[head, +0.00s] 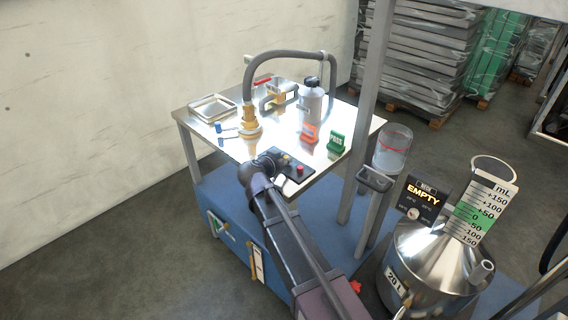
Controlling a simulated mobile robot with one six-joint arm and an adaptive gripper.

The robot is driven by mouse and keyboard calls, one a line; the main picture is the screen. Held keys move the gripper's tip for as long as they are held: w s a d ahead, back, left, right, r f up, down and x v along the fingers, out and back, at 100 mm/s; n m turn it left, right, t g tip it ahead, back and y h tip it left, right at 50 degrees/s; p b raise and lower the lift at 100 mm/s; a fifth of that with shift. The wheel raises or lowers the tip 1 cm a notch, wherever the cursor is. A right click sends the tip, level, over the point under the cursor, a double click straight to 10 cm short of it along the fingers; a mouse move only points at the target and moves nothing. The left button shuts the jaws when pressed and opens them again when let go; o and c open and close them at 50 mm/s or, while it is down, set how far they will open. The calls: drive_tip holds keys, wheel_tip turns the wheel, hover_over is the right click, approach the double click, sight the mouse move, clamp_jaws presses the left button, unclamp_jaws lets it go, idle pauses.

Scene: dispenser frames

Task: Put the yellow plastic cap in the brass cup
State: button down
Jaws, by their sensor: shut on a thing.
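My gripper (270,159) is a dark shape at the far end of my arm, low over the front of the steel table. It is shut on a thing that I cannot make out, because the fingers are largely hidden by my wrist. A small yellow spot (285,158) shows just right of the gripper; I cannot tell whether it is the yellow plastic cap or a button on the black box. A brass-coloured piece (277,98) stands at the back of the table and may be the brass cup, but its opening is not clear.
A grey hose arches over the steel table (190,117) to a gold-coloured fitting (250,126). A grey bottle (311,103), orange piece (309,133), green block (336,144), blue pieces (229,128) and metal tray (212,106) stand around. A black box (297,176) has a red button.

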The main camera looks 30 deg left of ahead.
drive_tip(key=shift+f, duration=0.25)
drive_tip(key=c, duration=0.5)
unclamp_jaws()
drive_tip(key=shift+c, duration=0.2)
drive_tip(key=p+v, duration=0.4)
drive_tip(key=v, duration=1)
drive_tip(key=shift+a+p, duration=0.35)
drive_tip(key=shift+p, duration=0.05)
